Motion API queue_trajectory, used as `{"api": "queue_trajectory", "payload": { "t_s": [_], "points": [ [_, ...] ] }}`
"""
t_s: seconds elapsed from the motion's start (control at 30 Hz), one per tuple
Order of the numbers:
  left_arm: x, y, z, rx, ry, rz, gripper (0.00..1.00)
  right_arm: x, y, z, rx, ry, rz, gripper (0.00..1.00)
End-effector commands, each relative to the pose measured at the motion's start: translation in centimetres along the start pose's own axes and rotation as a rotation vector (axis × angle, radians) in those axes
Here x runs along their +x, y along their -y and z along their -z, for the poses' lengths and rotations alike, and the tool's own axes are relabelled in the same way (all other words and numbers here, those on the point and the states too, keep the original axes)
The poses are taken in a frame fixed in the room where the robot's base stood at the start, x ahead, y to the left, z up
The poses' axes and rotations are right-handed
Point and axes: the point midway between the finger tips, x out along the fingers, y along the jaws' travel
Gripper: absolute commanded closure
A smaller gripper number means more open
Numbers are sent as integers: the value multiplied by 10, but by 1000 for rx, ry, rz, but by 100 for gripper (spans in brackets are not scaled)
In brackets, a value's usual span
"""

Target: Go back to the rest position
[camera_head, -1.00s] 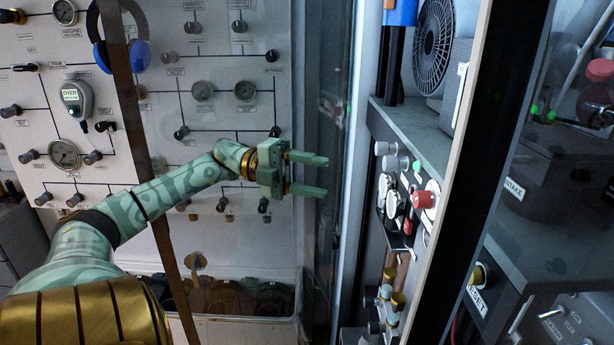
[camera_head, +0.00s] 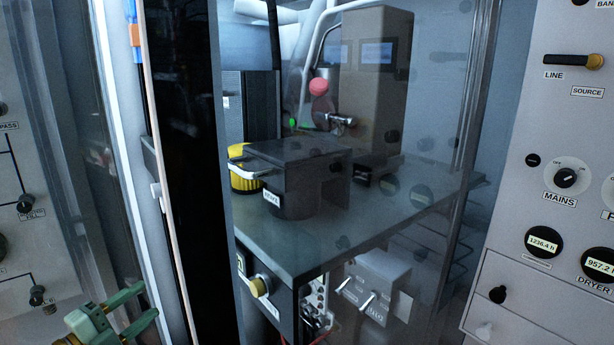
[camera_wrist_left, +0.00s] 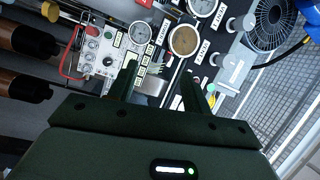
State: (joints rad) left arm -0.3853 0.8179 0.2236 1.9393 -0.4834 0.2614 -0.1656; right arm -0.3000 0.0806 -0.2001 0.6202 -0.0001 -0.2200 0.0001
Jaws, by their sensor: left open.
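My left gripper (camera_head: 128,308) is low at the left edge of the head view. Its two green fingers are apart, with nothing between them. In the left wrist view my left gripper (camera_wrist_left: 165,85) shows two dark fingers spread apart and empty. Beyond them are gauges (camera_wrist_left: 185,40) and a fan (camera_wrist_left: 265,25), and the fingers appear clear of them. My right gripper is not in either view.
A dark upright post (camera_head: 195,150) stands beside the left gripper. Behind glass, a bench (camera_head: 300,235) carries a dark box (camera_head: 310,165) and a yellow ribbed part (camera_head: 242,170). A panel with a MAINS knob (camera_head: 566,178) stands at the right.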

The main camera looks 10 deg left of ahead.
Motion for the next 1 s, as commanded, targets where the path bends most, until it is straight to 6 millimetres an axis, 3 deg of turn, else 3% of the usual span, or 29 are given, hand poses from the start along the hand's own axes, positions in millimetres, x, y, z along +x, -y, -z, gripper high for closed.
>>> {"api": "queue_trajectory", "payload": {
  "t_s": [0.03,0.2,0.4,0.77,1.0],
  "points": [
    [-4,-23,6,-58,113,-6,51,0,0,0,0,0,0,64],
    [-34,-93,26,-233,514,-114,51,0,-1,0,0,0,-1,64],
    [-76,-140,64,-366,817,-288,51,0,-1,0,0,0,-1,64],
    [-139,-168,131,-483,1097,-574,51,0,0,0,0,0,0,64],
    [-135,-273,122,-548,1082,-688,51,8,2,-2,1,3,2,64]
  ]
}}
